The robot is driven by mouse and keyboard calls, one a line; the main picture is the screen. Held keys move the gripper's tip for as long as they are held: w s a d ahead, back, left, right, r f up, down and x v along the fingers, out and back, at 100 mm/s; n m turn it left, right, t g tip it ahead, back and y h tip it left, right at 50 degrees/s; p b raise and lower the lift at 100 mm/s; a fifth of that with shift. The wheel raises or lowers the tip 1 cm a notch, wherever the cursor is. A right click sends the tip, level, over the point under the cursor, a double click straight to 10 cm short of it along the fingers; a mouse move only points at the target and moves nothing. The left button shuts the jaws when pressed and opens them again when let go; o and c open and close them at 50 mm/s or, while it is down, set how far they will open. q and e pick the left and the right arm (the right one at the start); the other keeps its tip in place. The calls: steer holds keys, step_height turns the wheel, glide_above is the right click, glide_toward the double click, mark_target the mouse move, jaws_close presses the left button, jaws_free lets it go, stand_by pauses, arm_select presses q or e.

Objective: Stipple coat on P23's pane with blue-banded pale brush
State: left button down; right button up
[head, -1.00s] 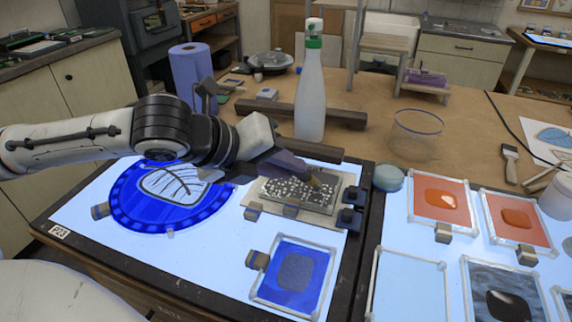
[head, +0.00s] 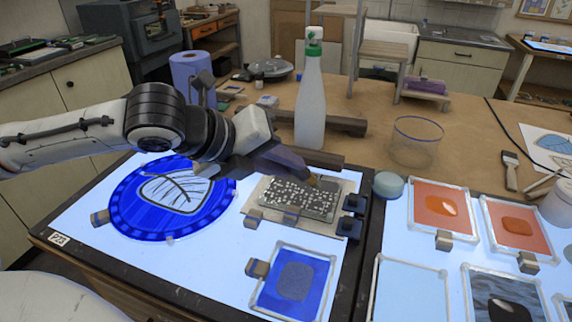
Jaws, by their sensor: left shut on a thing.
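A label that seems to read P23 (head: 60,238) is on the near left corner of the left light panel (head: 140,262). On this panel are a round blue pane (head: 140,222) with a leaf drawing, a small blue pane (head: 320,285) with a grey patch, and a dark, white-speckled plate (head: 298,205) on a pale board. My left gripper (head: 302,172) is shut just above the speckled plate's far edge. A small brownish tip (head: 313,181) shows below its fingers, likely the held brush; its handle and any band are hidden. My right gripper is not in view.
A white bottle with a green cap (head: 310,105) and a blue roll (head: 192,76) stand behind. A clear glass (head: 415,142), a pale green round pad (head: 387,184) and a flat brush (head: 510,170) are to the right. Framed panes, including an orange one (head: 425,220), cover the right panel.

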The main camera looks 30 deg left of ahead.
arm_select(q)
steer(key=w+a, duration=0.1)
steer(key=a, duration=0.6)
steer(key=shift+w, duration=0.15)
stand_by(0.3)
steer(key=shift+f, duration=0.7)
steer(key=shift+f, duration=0.3)
stand_by(0.5)
step_height(320, 180, up, 2)
steer(key=shift+r, duration=0.15)
stand_by(0.4)
